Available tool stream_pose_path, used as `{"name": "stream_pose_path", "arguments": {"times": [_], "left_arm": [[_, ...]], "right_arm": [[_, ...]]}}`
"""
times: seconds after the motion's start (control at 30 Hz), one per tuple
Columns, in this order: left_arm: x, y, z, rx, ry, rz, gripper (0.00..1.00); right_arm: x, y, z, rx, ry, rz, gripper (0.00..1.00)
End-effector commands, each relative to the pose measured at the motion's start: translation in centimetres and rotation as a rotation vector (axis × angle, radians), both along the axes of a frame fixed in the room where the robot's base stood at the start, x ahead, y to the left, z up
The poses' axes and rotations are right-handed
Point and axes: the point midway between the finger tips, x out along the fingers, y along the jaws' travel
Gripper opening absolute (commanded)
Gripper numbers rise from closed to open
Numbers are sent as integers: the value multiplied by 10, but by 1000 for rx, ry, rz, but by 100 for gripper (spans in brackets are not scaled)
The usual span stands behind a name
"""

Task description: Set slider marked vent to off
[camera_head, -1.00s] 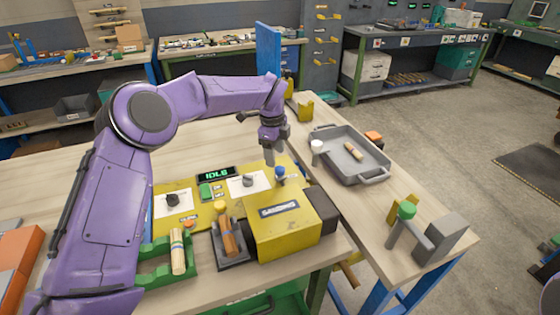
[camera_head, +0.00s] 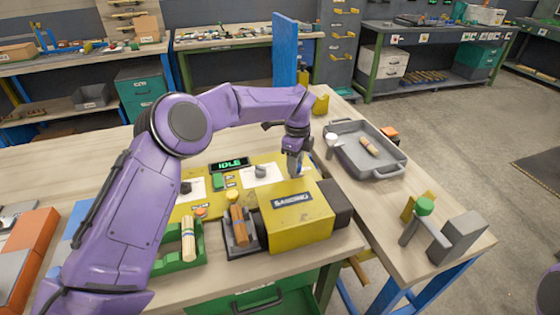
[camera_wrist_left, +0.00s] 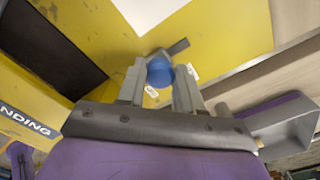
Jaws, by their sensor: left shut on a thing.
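The yellow control panel (camera_head: 178,213) lies on the wooden bench, with a green "IDLE" display (camera_head: 230,163). A blue knob (camera_wrist_left: 160,71) with a grey bar beside it sits at the panel's right part. I cannot tell for certain that it is the vent slider; a small white label (camera_wrist_left: 151,91) next to it is too small to read. My left gripper (camera_head: 296,172) is down at this knob. In the left wrist view its two fingers (camera_wrist_left: 158,80) are on either side of the knob, shut on it. The head view mostly hides the knob behind the fingers. My right gripper is out of view.
A yellow "SANDING" housing (camera_head: 297,222) stands just in front of the left gripper. A grey tray (camera_head: 385,160) with a wooden piece (camera_head: 369,146) lies to the right.

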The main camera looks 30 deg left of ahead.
Motion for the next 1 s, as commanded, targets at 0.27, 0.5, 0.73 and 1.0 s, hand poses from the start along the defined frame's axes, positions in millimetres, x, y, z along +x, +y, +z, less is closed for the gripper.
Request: {"name": "stream_pose_path", "arguments": {"times": [0.27, 0.5, 0.73, 1.0], "left_arm": [[1, -20, 4, 0, -5, -18, 0], [0, -19, 4, 0, -4, -18, 60], [0, -17, 4, 0, -2, -16, 60], [0, -18, 55, 0, -9, -15, 60]], "right_arm": [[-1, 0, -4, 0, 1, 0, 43], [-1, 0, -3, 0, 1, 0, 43], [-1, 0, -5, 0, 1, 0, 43], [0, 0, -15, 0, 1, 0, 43]]}}
